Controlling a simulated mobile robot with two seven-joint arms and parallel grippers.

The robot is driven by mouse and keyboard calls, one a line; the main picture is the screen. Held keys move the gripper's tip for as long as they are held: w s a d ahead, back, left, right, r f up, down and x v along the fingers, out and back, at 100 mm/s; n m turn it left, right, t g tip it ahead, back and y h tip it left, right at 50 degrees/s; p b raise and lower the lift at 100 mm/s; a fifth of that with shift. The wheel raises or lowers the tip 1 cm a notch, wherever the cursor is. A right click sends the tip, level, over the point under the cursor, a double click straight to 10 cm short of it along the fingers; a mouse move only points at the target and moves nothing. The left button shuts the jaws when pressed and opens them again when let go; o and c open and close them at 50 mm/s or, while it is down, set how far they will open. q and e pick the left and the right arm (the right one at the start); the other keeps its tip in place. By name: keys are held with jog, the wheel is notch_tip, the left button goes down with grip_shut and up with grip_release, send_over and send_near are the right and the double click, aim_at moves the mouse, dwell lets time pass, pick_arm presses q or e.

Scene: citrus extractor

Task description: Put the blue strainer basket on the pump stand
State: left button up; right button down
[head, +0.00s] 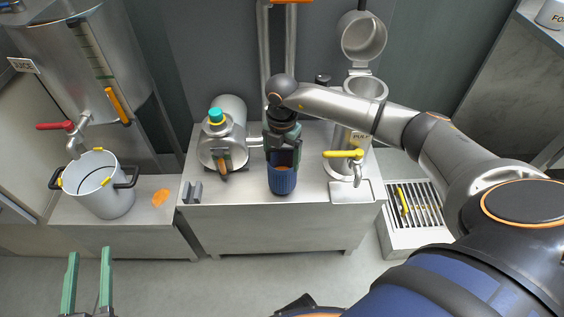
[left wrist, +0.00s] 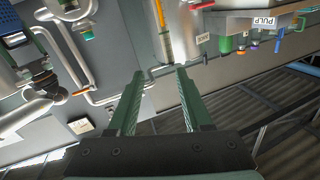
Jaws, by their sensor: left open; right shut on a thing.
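The blue strainer basket (head: 282,182) is upright in the middle of the head view, over the front part of the steel pump stand (head: 240,191). My right gripper (head: 284,160) is shut on it from above and hides its upper part. I cannot tell whether its bottom touches the stand's top. My left gripper (head: 88,258) is open and empty at the lower left, well away from the stand. Its two green fingers also show apart in the left wrist view (left wrist: 160,78). A blue patch at that view's upper left edge is too cut off to name.
A steel pump (head: 223,145) with a teal cap stands left of the basket. A steel vessel with a yellow-handled tap (head: 343,154) stands to its right. A white bucket (head: 102,190) is under the juice tank at left. A drain grate (head: 417,207) lies at right.

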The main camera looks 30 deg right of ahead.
pick_arm(q)
jog(key=shift+d+r+m+t+h, duration=0.1)
jog(key=shift+r+m+t+h, duration=0.3)
jog(key=shift+r, duration=1.05)
pick_arm(e)
jog(key=shift+f, duration=0.8)
pick_arm(q)
jog(key=shift+r, duration=0.15)
pick_arm(e)
jog(key=shift+f, duration=0.1)
pick_arm(q)
jog(key=shift+r+t, duration=0.2)
jog(key=shift+t, duration=0.1)
pick_arm(e)
grip_release()
